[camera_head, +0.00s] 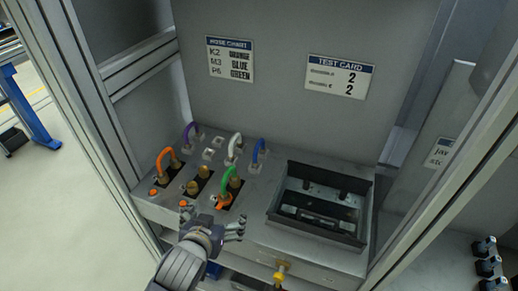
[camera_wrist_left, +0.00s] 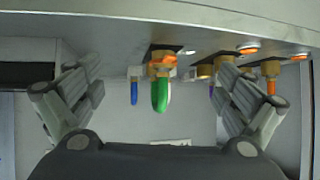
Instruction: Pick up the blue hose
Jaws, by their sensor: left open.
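The blue hose (camera_head: 255,153) is a small upright loop at the back right of the metal panel. It also shows in the left wrist view (camera_wrist_left: 134,92), behind and left of the green hose. My left gripper (camera_head: 231,222) is open and empty at the panel's front edge, in front of the green hose (camera_head: 228,178). In the left wrist view, which looks upside down, my left gripper's fingers (camera_wrist_left: 158,88) are spread wide, with the green hose (camera_wrist_left: 160,95) between them in the picture. My right gripper is in neither view.
An orange hose (camera_head: 166,157), a purple hose (camera_head: 190,131) and a white hose (camera_head: 234,146) stand on the panel (camera_head: 257,206). A dark open tray (camera_head: 283,217) sits right of them. A hose chart (camera_head: 230,60) and test card (camera_head: 339,77) hang on the back wall.

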